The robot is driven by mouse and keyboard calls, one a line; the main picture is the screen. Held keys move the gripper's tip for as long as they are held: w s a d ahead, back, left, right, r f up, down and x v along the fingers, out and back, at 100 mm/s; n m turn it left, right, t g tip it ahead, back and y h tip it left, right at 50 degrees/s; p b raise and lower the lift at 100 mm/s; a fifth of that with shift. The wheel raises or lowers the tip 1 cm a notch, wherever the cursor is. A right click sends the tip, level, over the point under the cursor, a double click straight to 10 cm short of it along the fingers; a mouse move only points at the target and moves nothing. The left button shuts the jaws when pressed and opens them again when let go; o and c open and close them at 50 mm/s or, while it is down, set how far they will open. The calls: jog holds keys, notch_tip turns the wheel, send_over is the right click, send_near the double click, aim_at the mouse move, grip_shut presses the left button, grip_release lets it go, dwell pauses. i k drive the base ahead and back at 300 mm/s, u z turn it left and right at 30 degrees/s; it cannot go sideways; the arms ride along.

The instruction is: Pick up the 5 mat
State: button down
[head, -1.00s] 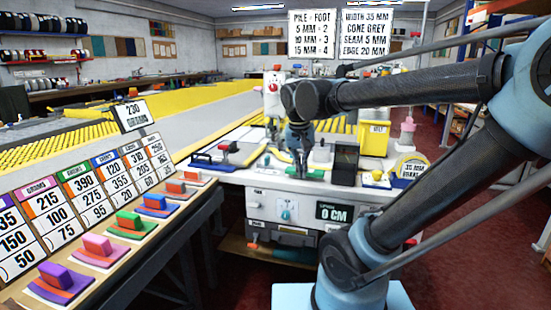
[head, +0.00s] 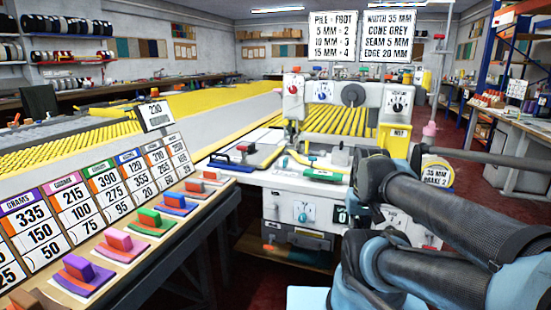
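Several small coloured mats, each with a block on top, lie in a row on the slanted bench at left: a purple mat (head: 88,283), a pink mat (head: 125,255), a green one (head: 150,229) and a blue one (head: 178,209), with orange-red ones beyond. I cannot read a 5 on any of them, so I cannot tell which is the 5 mat. My arm reaches in from the right. Its wrist is in front of the white machine (head: 290,205), right of the mats and well apart from them. My gripper's fingers cannot be made out clearly.
A price board (head: 62,205) with number columns stands behind the mats. A green piece (head: 323,174) lies on the machine's white top. Red floor is open at the right, before a side bench (head: 510,124).

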aim_at(261, 155)
jog(key=u, duration=1.4)
jog(key=i, duration=0.45)
jog(key=z, duration=0.75)
